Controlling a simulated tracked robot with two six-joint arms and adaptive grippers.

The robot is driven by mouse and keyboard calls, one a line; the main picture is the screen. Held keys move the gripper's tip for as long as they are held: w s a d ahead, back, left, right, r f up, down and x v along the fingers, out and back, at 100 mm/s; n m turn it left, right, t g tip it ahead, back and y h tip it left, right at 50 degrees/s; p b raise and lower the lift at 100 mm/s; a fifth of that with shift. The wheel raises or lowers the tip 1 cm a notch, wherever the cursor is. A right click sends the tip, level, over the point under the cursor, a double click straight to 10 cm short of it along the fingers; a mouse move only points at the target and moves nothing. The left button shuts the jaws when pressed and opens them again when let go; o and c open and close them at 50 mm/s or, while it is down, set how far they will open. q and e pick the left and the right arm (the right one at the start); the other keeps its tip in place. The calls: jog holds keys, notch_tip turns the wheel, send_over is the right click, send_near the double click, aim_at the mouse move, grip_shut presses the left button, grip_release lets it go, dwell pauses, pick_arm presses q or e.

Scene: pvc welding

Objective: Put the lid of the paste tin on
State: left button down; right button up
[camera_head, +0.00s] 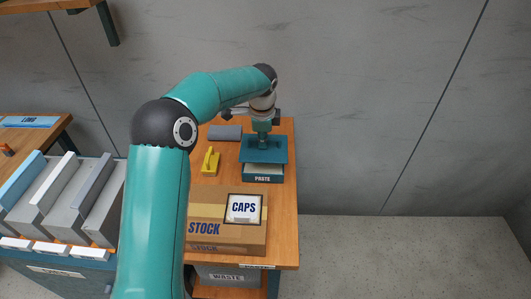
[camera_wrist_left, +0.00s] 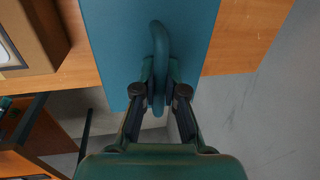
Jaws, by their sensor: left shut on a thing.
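The paste tin (camera_head: 263,178), a box marked PASTE, stands on the wooden bench. Its flat teal lid (camera_head: 279,153) is over the back part of the tin, and a strip of the tin shows in front of the lid's edge. I cannot tell whether lid and tin touch. My left gripper (camera_head: 263,140) reaches down onto the lid from above. In the left wrist view the gripper (camera_wrist_left: 160,95) is shut on the curved handle (camera_wrist_left: 159,38) of the lid (camera_wrist_left: 110,45). The tin is hidden there. My right gripper is not in view.
A yellow tool (camera_head: 210,162) and a grey block (camera_head: 225,132) lie left of the tin. A STOCK carton (camera_head: 205,228) with a CAPS box (camera_head: 244,208) stands in front. A WASTE bin (camera_head: 227,276) is below. The bench's right edge is close to the tin.

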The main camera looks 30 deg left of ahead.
aim_at(263, 151)
pick_arm(q)
jog(key=shift+f, duration=2.3)
jog(key=c, duration=1.2)
grip_release()
jog(key=shift+f, duration=0.1)
jog(key=shift+c, duration=0.2)
notch_tip(263, 151, up, 12)
jog(key=s+d, duration=0.1)
jog(key=s, duration=0.1)
jog(key=shift+d, duration=0.15)
